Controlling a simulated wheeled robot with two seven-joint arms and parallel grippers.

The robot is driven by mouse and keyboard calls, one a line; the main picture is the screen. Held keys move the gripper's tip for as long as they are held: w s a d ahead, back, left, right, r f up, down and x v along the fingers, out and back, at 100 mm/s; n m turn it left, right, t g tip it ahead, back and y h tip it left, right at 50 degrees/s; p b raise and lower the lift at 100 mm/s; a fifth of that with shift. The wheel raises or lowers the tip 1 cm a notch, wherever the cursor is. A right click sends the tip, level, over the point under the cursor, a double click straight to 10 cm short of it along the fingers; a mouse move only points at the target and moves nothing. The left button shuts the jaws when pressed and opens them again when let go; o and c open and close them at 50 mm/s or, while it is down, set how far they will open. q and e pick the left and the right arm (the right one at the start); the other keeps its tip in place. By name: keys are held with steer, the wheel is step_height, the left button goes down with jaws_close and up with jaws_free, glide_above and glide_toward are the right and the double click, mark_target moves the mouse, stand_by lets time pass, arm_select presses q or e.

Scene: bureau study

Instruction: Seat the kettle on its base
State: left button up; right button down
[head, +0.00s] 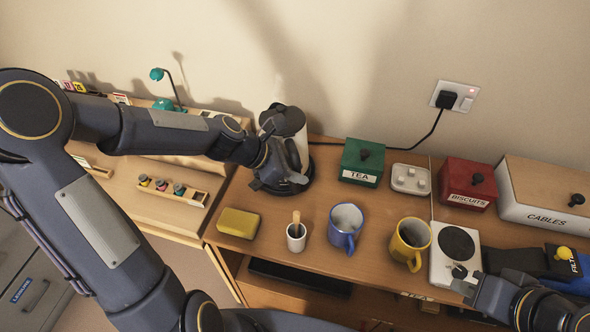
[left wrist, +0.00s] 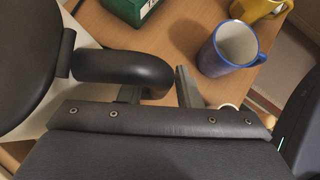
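The kettle (head: 291,122), pale-bodied with a dark top, stands upright at the back left of the desk, over its dark round base (head: 303,181). My arm hides much of both, so I cannot tell if the kettle is fully seated. My left gripper (head: 280,163) is at the kettle's front. In the left wrist view its two fingers (left wrist: 160,92) stand either side of the black kettle handle (left wrist: 120,66), close against it, and look shut on it. My right gripper (head: 472,289) is at the lower right, beside the hotplate; its finger gap is unclear.
A green TEA box (head: 361,163), blue mug (head: 346,227), yellow mug (head: 411,243), small white cup (head: 296,237) and yellow sponge (head: 238,223) surround the kettle's area. A hotplate (head: 445,268) stands right. A black cord (head: 428,136) runs to the wall socket.

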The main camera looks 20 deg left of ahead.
arm_select(q)
steer(key=shift+s+f, duration=0.1)
steer(key=shift+f, duration=0.05)
steer(key=p+v, duration=0.7)
steer(key=v, duration=0.4)
stand_by(0.5)
stand_by(0.5)
steer(key=s+r+m+y, duration=0.2)
steer(key=s+r+m, duration=0.1)
steer(key=s+m, duration=0.6)
steer(key=s+r+m+t+y, duration=0.1)
steer(key=s+r+m, duration=0.3)
steer(key=s+m, duration=0.4)
steer(key=m+y, duration=0.1)
steer(key=m, duration=0.4)
steer(key=shift+s+a+r+m, duration=0.2)
steer(key=shift+s+r+m, duration=0.05)
steer(key=shift+s+m, duration=0.15)
